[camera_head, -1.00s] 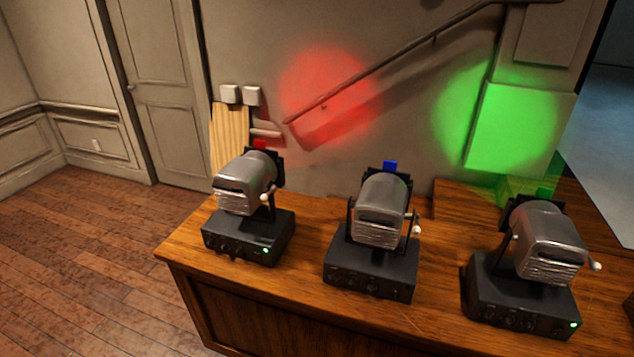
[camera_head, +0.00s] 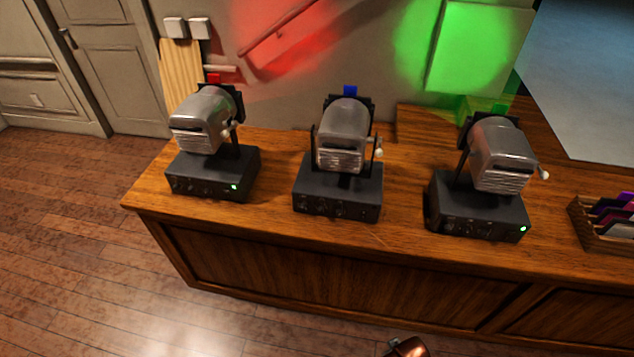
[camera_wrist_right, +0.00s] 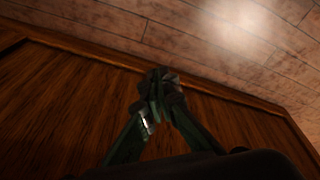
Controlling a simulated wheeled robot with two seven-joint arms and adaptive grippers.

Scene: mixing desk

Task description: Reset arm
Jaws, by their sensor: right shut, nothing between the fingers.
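My right gripper (camera_wrist_right: 160,85) shows in the right wrist view with its dark green fingers together and nothing between them. It is in front of the wooden desk's panel (camera_wrist_right: 60,105), with the plank floor at the top of that view. In the head view, a small copper-coloured rounded part shows at the bottom edge, too little to identify. My left gripper is not in view. Three grey spotlights on black boxes stand on the desk (camera_head: 400,165): a left one (camera_head: 203,120), a middle one (camera_head: 342,140) and a right one (camera_head: 502,155).
Green lamps are lit on the left and right boxes; none shows lit on the middle one. A wooden rack (camera_head: 598,230) with coloured sheets sits at the desk's right. A red patch and a green patch (camera_head: 470,50) light the wall. Open floor (camera_head: 70,230) lies left.

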